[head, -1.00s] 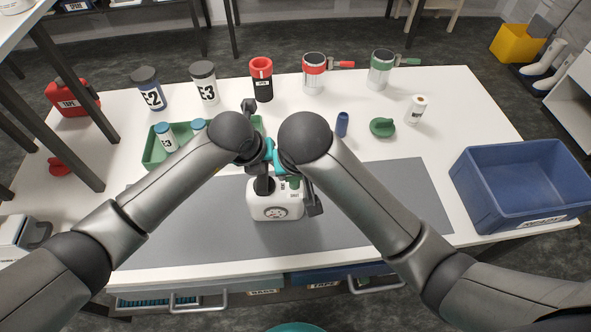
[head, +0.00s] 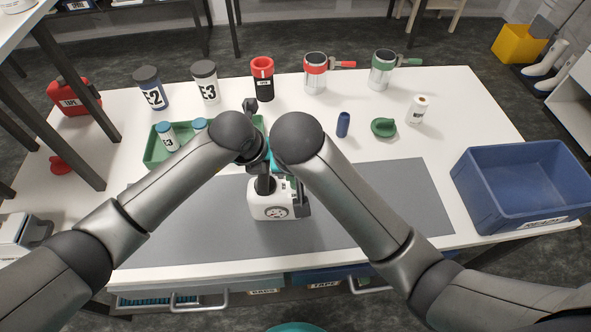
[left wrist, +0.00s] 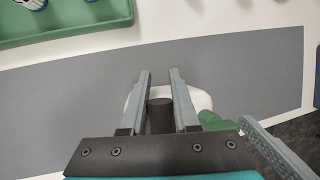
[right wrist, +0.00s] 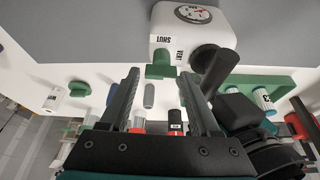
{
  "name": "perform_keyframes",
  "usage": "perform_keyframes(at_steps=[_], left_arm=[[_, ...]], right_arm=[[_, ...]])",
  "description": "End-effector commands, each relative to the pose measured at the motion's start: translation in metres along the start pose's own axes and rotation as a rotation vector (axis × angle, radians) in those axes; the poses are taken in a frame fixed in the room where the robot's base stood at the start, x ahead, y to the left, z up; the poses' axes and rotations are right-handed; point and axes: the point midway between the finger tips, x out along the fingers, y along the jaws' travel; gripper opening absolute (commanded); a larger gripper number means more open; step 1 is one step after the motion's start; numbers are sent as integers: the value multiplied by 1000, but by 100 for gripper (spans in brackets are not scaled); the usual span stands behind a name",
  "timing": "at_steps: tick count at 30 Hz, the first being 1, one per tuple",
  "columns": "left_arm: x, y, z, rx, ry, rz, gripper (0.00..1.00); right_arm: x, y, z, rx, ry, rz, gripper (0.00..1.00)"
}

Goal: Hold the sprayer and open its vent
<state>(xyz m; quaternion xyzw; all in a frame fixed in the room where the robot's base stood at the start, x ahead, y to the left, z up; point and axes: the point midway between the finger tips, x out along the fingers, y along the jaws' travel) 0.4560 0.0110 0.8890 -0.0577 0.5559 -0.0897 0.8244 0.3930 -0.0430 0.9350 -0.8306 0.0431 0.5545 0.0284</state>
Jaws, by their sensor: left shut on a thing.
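The sprayer (head: 262,211) is a white box with a round gauge, standing upright on the grey mat. The right wrist view shows its gauge (right wrist: 194,13), the words VENT and SHUT, a green vent knob (right wrist: 160,66) and a black neck (right wrist: 207,57). My left gripper (left wrist: 160,75) is shut on the black neck, with one finger on each side. My right gripper (right wrist: 158,85) is open and empty. Its fingertips point at the vent knob, which shows between them and just beyond, apparently untouched. In the head view my arms hide much of the sprayer's top.
A green tray (head: 151,150) with small bottles lies behind my left arm. Several jars and mugs line the back edge. A blue bottle (head: 343,124), a green object (head: 383,128) and a white bottle (head: 417,110) stand right. A blue bin (head: 520,190) is far right. The mat (head: 400,200) is otherwise clear.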

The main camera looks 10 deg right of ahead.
Motion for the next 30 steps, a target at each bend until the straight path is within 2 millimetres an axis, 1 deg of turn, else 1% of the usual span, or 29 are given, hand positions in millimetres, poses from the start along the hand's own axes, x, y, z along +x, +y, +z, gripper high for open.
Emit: perform_keyframes(at_steps=[1, 4, 13, 17, 20, 30], left_arm=[[0, 0, 0, 0, 0, 0, 0], [0, 0, 0, 0, 0, 0, 0], [0, 0, 0, 0, 0, 0, 0], [0, 0, 0, 0, 0, 0, 0], [0, 0, 0, 0, 0, 0, 0], [0, 0, 0, 0, 0, 0, 0]], right_arm=[[0, 0, 0, -1, 0, 0, 70], [0, 0, 0, -2, 0, -1, 80], [-2, -1, 0, -3, 0, -2, 80], [-14, -1, -1, -2, 2, -4, 80], [-30, -2, -1, -1, 4, -6, 80], [-57, 0, 66, -5, -4, -3, 80]])
